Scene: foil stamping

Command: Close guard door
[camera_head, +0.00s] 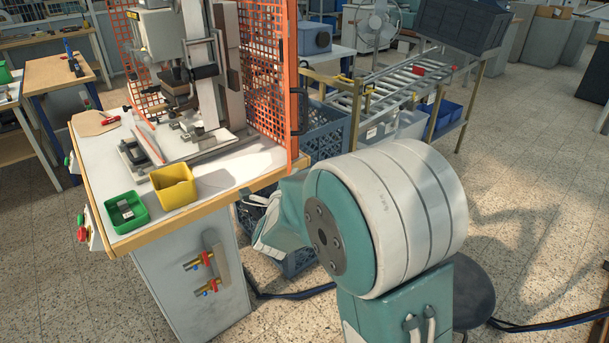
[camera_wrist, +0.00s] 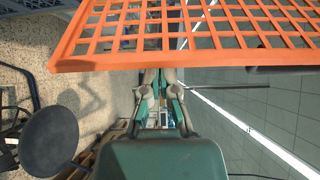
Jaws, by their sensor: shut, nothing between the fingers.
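The guard door appears to be the orange mesh panel (camera_head: 268,72) at the right of the press in the head view. It stands upright, with a black handle (camera_head: 297,110) on its near edge, and the front of the press is uncovered. In the wrist view an orange mesh panel (camera_wrist: 200,50) spans the top. My gripper (camera_wrist: 159,74) is shut and empty, its tips close to the panel's lower edge in the picture; I cannot tell whether they touch. In the head view my arm hides much of the space right of the bench, and the fingertips are not clear.
The press (camera_head: 165,45) stands on a white bench (camera_head: 215,168) with yellow (camera_head: 174,186) and green bins (camera_head: 125,212). A blue crate (camera_head: 325,130) and a roller conveyor (camera_head: 395,82) stand behind my arm. A round stool (camera_head: 474,294) is at right; the floor beyond is open.

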